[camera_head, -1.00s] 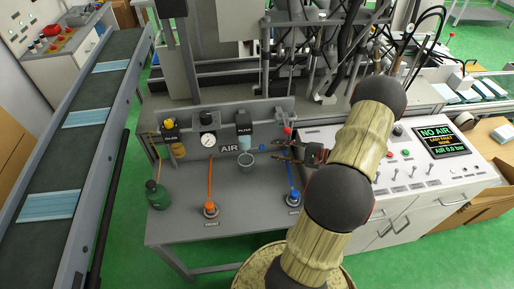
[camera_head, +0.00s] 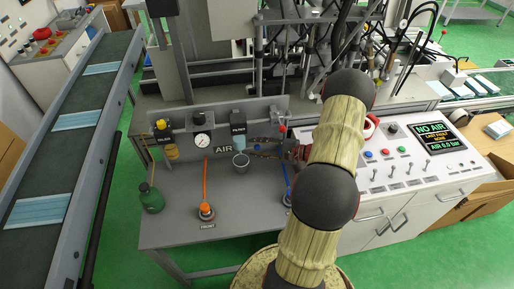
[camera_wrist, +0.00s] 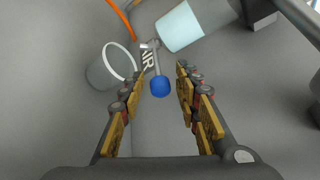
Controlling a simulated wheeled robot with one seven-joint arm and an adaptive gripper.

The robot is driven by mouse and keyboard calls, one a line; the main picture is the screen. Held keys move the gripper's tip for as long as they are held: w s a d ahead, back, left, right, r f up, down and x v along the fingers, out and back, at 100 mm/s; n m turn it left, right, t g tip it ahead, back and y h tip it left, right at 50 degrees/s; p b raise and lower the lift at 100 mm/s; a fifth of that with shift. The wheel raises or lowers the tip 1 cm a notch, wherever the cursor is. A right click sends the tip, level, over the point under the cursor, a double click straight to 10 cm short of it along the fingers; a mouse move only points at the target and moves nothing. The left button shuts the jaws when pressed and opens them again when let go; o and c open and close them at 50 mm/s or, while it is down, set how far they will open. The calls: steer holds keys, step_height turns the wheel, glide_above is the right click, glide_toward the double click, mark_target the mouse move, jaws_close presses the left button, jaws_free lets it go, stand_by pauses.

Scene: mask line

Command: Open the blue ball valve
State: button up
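The blue ball valve shows in the wrist view as a short metal lever ending in a blue ball (camera_wrist: 160,86), beside the pale filter bowl (camera_wrist: 190,25). In the head view the small blue ball (camera_head: 257,147) shows on the AIR panel, right of the filter (camera_head: 238,122). My gripper (camera_head: 262,147) reaches in from the right at that spot. In the wrist view my gripper (camera_wrist: 159,80) is open, with the ball seen between its spread fingertips. No contact is visible, and I cannot tell the depth. The valve body is not clearly seen.
A grey cup (camera_head: 240,162) stands close to the fingers, also in the wrist view (camera_wrist: 110,67). A gauge (camera_head: 202,141), an orange hose (camera_head: 205,180) and a red-handled part (camera_head: 281,129) are nearby. The control panel screen (camera_head: 437,138) reads NO AIR.

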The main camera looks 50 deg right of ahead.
jaws_close()
stand_by(0.7)
